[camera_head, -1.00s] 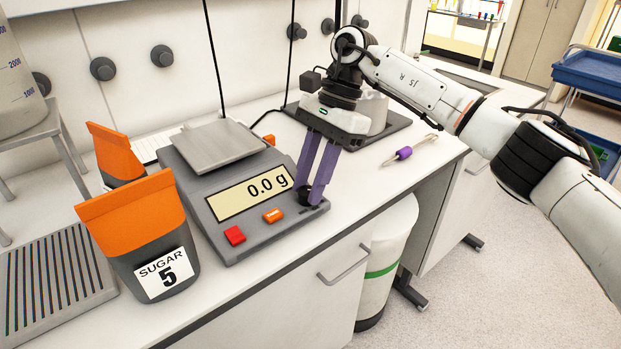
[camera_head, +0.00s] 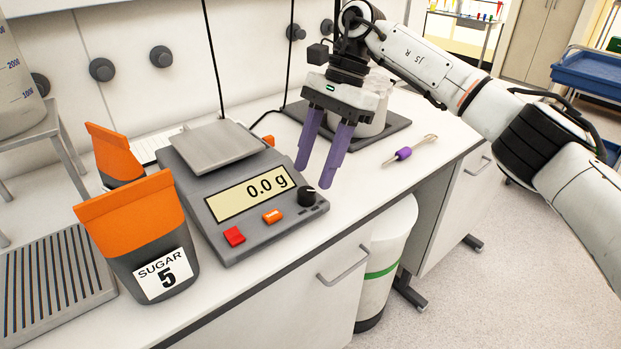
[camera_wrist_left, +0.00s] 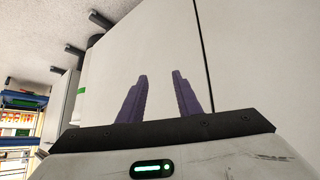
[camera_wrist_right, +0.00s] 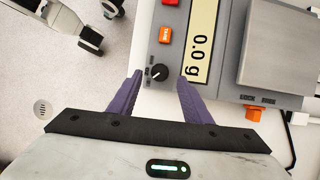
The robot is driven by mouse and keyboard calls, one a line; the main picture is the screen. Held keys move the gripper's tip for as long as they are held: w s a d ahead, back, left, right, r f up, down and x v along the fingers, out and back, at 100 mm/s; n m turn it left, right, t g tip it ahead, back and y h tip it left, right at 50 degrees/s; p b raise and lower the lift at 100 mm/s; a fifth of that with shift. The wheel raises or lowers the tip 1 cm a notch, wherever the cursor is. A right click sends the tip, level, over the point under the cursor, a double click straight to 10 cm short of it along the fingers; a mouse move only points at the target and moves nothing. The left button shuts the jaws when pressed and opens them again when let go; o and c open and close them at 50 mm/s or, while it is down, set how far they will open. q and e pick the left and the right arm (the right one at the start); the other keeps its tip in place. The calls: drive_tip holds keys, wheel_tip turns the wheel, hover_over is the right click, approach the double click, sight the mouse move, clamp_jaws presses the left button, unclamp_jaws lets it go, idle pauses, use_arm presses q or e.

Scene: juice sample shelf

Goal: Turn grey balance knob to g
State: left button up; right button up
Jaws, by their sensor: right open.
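The balance (camera_head: 270,232) is a grey box with a flat weighing pan (camera_head: 220,143) and a display (camera_head: 248,193) reading 0.0 g. Its dark knob (camera_head: 307,197) sits at the right front corner. In the right wrist view the knob (camera_wrist_right: 159,72) shows a white pointer mark; the labels around it are too small to read. My right gripper (camera_head: 313,178) has purple fingers, open and empty, raised above and behind the knob, apart from it. My left gripper (camera_wrist_left: 160,75) shows only in its own wrist view, fingers apart and empty in front of a white surface.
A red button (camera_head: 234,236) and an orange button (camera_head: 273,216) are on the balance front. A sugar bag (camera_head: 150,250) labelled 5 stands left of it. A purple-handled tool (camera_head: 403,154) lies to the right. A dark plate with a pale vessel (camera_head: 372,115) stands behind my right gripper.

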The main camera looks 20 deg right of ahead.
drive_tip(key=v, duration=0.6)
drive_tip(key=shift+r, duration=0.2)
drive_tip(key=shift+f, duration=0.1)
